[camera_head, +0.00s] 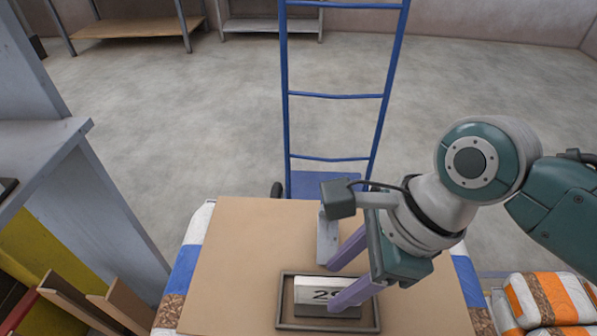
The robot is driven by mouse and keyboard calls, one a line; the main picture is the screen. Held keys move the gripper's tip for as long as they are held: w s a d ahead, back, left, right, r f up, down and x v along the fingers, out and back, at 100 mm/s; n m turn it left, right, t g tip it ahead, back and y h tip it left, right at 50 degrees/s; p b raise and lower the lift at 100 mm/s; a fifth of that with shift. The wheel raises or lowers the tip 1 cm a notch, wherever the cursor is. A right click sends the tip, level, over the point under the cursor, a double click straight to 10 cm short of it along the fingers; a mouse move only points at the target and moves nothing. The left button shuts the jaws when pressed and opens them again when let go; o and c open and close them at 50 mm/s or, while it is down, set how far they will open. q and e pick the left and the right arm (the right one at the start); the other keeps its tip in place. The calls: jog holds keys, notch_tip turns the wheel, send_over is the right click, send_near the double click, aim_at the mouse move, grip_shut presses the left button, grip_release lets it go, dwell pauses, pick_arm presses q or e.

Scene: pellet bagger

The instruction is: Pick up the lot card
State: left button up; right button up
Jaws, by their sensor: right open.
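The lot card (313,291) is a pale block with dark figures on its front, partly readable as a 2 and another digit. It stands in a shallow brown tray (300,325) on a tan board. My right gripper (338,284) reaches in from the right, its two purple fingers spread apart. One finger is behind the card and the other overlaps its front right part in the picture. I cannot tell whether either finger touches the card. The card's right end is hidden by the front finger. My left gripper is not in view.
The tan board (230,255) lies on stacked bags and is otherwise bare. A blue hand truck (287,100) stands behind it. Orange and white bags (545,297) lie at the lower right. A grey bench-like frame (110,200) and wooden boards (75,300) are at the left.

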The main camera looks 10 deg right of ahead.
aim_at(337, 282)
jog(key=b+x, duration=0.1)
jog(key=x, duration=0.2)
jog(key=shift+a+f, duration=0.1)
jog(key=shift+f, duration=0.05)
grip_shut()
dwell(0.5)
